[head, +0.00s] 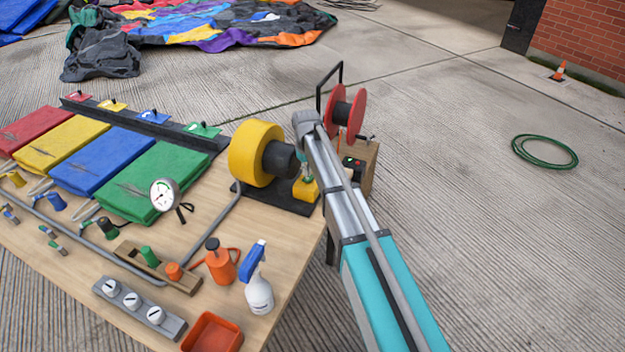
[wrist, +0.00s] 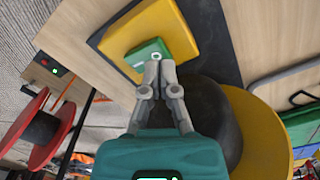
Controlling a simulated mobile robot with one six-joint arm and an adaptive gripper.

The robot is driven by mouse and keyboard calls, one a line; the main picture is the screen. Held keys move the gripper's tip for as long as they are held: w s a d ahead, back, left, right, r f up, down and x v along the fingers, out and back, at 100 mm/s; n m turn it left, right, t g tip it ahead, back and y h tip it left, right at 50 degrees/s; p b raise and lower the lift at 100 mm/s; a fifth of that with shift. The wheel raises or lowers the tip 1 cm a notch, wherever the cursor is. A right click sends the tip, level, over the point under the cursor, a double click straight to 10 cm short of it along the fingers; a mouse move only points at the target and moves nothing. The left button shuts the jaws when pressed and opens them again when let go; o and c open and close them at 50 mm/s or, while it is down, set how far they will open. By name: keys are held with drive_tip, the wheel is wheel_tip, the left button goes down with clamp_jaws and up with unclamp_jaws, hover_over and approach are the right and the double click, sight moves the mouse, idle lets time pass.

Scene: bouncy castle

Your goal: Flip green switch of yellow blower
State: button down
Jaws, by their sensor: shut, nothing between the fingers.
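The yellow blower (head: 257,153) stands on a dark base plate near the table's right edge, with a dark round motor on its right side. Its yellow switch box (head: 306,190) is partly hidden behind my arm in the head view.
A red reel (head: 345,112) and a wooden box with a green and a red button (head: 352,163) stand just right of the blower. A spray bottle (head: 259,292), an orange pump can (head: 220,264) and a gauge (head: 164,195) are on the table (head: 285,262) nearer the front.

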sight(308, 179)
drive_tip(key=shift+f+b, duration=1.15)
drive_tip(key=shift+f, duration=0.1)
idle(1.1)
drive_tip(key=shift+r+p, duration=3.55)
drive_tip(key=shift+d, duration=0.15)
drive_tip(key=s+d+r+m+p, duration=0.4)
drive_tip(key=s+d+r+p, duration=0.1)
drive_tip(key=s+d, duration=0.7)
drive_tip(key=s+d+r+m+p, duration=0.4)
drive_tip(key=s+d+r+p, duration=0.2)
drive_tip(key=s+d, duration=0.6)
drive_tip(key=shift+s, duration=0.8)
